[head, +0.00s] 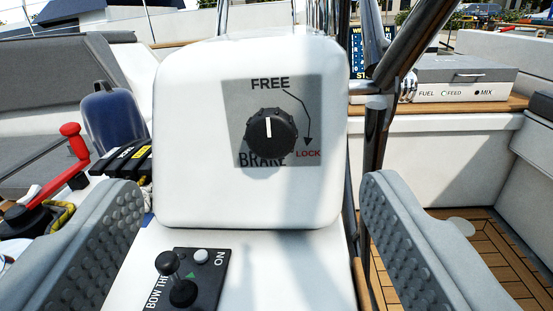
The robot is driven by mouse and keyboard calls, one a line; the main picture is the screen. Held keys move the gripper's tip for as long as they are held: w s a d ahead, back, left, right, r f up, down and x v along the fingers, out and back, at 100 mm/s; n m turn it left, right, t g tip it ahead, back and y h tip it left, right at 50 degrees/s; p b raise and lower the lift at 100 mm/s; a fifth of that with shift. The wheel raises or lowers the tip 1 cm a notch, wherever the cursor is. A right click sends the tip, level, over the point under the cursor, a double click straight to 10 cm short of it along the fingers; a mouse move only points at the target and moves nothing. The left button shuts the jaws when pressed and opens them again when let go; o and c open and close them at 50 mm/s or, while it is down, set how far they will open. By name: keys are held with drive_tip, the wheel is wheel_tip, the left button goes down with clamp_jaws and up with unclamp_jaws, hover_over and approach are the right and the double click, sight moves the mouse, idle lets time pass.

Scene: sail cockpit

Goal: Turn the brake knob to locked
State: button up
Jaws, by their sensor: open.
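The black brake knob (271,137) sits on a grey label plate (240,98) on the white pedestal pod (185,140). Its white pointer line stands upright, toward the word FREE at the top. A curved arrow on the plate runs from FREE down the right side to a red LOCK at lower right. The word BRAKE is partly covered by the knob. My gripper (245,205) is open, with one grey studded finger at lower left and one at lower right. The knob lies beyond and between the fingers, untouched. Nothing is between them in their grip.
Below the pod is a black panel (208,285) with a small joystick (172,267) and a white ON button (201,256). A red-handled lever (70,140) and a blue rounded object (112,120) stand left. Steel tubes (375,150) rise close on the right, before a grey fuel-labelled box (465,80).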

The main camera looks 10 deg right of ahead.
drive_tip(key=h, duration=0.2)
approach(269, 137)
drive_tip(key=shift+m+g, duration=0.3)
drive_tip(key=shift+g, duration=0.1)
drive_tip(key=x, duration=0.9)
drive_tip(key=shift+w+r, duration=0.35)
drive_tip(key=shift+w, duration=0.05)
drive_tip(key=c, duration=0.9)
